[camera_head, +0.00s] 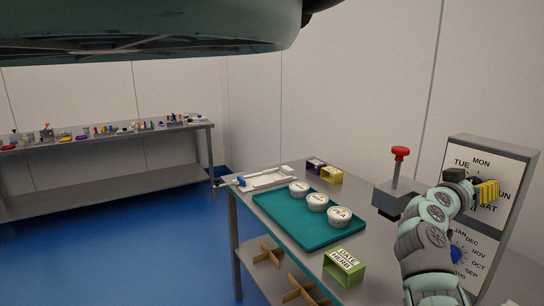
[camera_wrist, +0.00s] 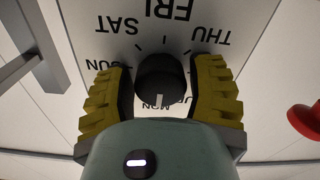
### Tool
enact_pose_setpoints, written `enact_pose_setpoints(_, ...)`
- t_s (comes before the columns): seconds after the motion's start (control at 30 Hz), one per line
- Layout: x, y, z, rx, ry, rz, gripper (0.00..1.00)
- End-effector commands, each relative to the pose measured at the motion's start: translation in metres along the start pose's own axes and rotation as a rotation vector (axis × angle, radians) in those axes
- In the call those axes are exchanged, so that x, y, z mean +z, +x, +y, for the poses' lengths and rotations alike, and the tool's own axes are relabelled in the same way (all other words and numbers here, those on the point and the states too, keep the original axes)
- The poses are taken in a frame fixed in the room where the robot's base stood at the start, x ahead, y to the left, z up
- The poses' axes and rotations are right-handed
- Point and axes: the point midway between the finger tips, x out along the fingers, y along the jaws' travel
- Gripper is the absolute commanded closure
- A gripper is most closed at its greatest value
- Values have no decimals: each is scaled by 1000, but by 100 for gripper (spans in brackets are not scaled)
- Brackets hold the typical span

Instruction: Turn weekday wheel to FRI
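The weekday wheel is a black round knob (camera_wrist: 160,78) on a white dial panel (camera_head: 515,165) standing at the right of the bench. In the wrist view the lettering is inverted: FRI is at the top, SAT upper left, THU upper right, SUN left. The knob's white mark points down in that view, toward the partly hidden MON. My gripper (camera_wrist: 163,66) has its yellow fingers on either side of the knob, with narrow gaps showing, so it looks open. In the head view my gripper (camera_head: 471,186) is at the weekday dial and hides its middle.
A month dial with a blue knob (camera_head: 456,254) sits below. A red-topped lever (camera_head: 400,153) stands left of the panel. A teal tray (camera_head: 267,203) with round labelled tins and a green box (camera_head: 345,267) lie on the bench. A second bench (camera_head: 110,145) is far left.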

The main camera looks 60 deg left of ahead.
Motion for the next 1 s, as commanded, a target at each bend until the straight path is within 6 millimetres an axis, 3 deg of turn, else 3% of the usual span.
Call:
enact_pose_setpoints(0.07,0,0,0,-1,0,0,55)
enact_pose_setpoints(0.43,0,0,-1,-1,0,1,92)
enact_pose_setpoints(0.77,0,0,-1,-2,-50,1,92)
enact_pose_setpoints(1.0,0,-1,-1,-2,-202,2,92)
